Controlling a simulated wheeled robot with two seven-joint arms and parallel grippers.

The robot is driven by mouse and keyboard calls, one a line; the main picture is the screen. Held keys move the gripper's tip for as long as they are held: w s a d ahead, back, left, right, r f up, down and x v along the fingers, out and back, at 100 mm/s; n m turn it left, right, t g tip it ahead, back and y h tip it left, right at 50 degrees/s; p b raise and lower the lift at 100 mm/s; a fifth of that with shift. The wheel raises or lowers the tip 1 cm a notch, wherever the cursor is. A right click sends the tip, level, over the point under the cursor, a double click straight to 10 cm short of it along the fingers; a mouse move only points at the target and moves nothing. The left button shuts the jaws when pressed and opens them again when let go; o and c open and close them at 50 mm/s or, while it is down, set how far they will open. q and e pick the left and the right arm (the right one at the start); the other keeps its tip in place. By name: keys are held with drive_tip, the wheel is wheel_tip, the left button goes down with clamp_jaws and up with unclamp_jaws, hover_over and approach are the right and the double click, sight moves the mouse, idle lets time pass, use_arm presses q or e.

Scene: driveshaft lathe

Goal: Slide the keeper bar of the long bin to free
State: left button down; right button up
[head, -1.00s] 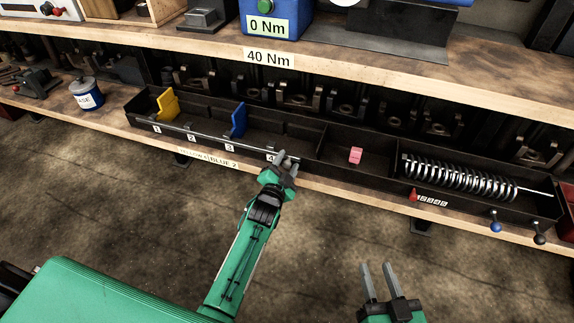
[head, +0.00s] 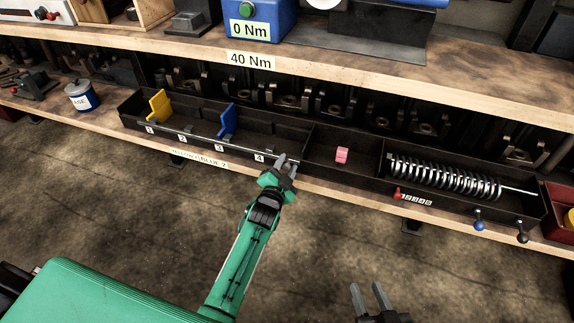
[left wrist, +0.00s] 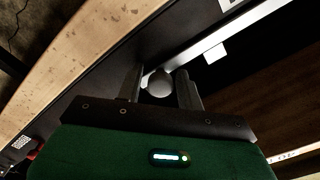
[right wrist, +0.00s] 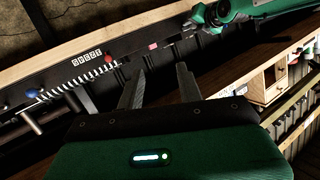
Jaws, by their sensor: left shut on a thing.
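The long bin (head: 350,176) lies on the lower shelf. Its thin grey keeper bar (head: 230,147) runs along the front of the left section, beside the labels 1 to 4. My left gripper (head: 285,163) is at the right end of the bar, just right of label 4. In the left wrist view, the round grey knob (left wrist: 158,83) of the bar sits between its fingers, and the gripper is shut on it. A yellow divider (head: 160,106) and a blue divider (head: 228,121) stand upright in the left section. My right gripper (head: 371,298) is open and empty, in front of the shelf.
A pink block (head: 342,155) lies in the middle section. A coil spring (head: 445,178) on a rod fills the right section, with red, blue and dark knobs below it. A blue-white can (head: 82,96) stands left of the bin. The upper shelf (head: 330,66) overhangs behind.

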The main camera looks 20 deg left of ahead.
use_arm(q)
drive_tip(key=shift+d, duration=0.25)
use_arm(e)
drive_tip(key=shift+s+a, duration=0.1)
drive_tip(key=shift+a, duration=0.05)
use_arm(q)
drive_tip(key=c, duration=1.2)
unclamp_jaws()
drive_tip(key=shift+d, duration=0.1)
drive_tip(key=shift+o, duration=0.2)
drive_tip(key=shift+s, duration=0.6)
drive_tip(key=s+p, duration=0.2)
drive_tip(key=s, duration=1)
drive_tip(key=shift+s+a, duration=0.3)
drive_tip(key=shift+s, duration=0.05)
use_arm(e)
drive_tip(key=d+g+h, duration=0.1)
drive_tip(key=d, duration=0.1)
drive_tip(key=d+f+g+h, duration=0.1)
drive_tip(key=d+g, duration=0.1)
drive_tip(key=shift+s, duration=0.2)
